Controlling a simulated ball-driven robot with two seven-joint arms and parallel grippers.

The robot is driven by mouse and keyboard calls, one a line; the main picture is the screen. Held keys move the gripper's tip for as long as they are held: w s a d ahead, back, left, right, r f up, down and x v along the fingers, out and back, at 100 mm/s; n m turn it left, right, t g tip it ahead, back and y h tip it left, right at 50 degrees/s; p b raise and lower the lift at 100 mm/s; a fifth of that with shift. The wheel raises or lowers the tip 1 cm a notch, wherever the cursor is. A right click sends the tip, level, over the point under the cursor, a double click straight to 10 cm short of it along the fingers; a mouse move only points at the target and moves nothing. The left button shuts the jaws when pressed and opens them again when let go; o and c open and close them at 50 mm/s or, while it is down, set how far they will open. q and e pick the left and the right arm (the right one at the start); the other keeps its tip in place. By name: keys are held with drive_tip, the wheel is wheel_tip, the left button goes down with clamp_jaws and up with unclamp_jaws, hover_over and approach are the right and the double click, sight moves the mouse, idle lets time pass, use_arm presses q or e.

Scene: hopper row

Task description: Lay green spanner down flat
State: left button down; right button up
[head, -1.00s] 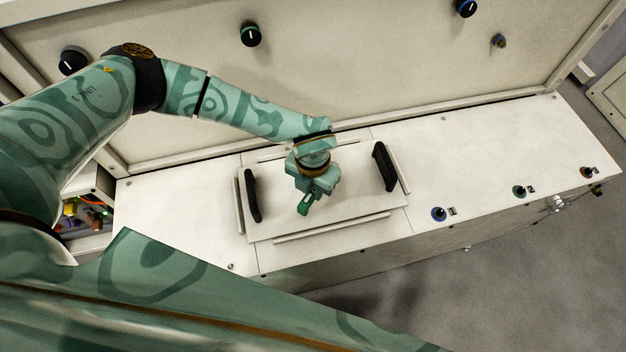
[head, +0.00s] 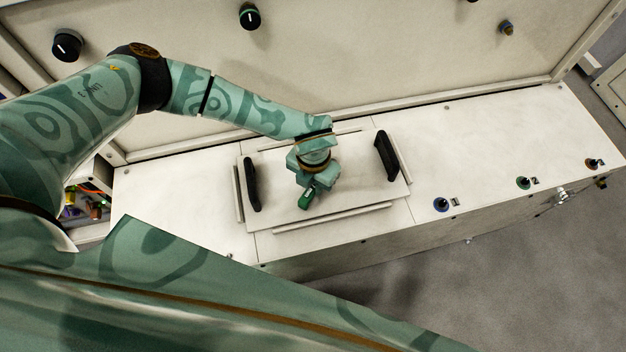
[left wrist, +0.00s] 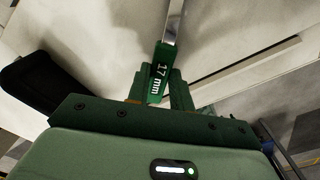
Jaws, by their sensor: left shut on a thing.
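The green spanner (head: 307,199) is in my left gripper (head: 311,188), over the pale lid panel with two black handles. In the left wrist view the spanner's green grip (left wrist: 158,77), marked "17 mm", sits between the gripper fingers (left wrist: 160,88), and a silver shaft runs away from it toward the top of the picture. My left gripper is shut on the green grip. The spanner's far end is cut off in the wrist view and hidden in the head view. I cannot tell whether it touches the panel. My right gripper is not in view.
The lid panel (head: 345,190) lies on the white counter (head: 450,150), with a black handle (head: 251,184) at its left and another (head: 386,156) at its right. Rails edge the panel. Small knobs (head: 441,204) stand farther right. A wall with knobs rises behind. The counter's right part has free room.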

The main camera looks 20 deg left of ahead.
use_arm(q)
drive_tip(key=shift+f, duration=0.25)
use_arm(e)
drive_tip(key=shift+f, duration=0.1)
use_arm(q)
drive_tip(key=c, duration=1.1)
unclamp_jaws()
drive_tip(key=shift+c, duration=0.2)
wheel_tip(320, 180, up, 16)
drive_tip(key=p, duration=0.5)
drive_tip(key=shift+r, duration=0.2)
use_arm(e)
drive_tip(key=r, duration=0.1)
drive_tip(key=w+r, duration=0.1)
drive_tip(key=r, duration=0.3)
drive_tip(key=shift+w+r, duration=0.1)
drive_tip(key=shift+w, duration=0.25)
use_arm(q)
drive_tip(key=shift+w, duration=0.1)
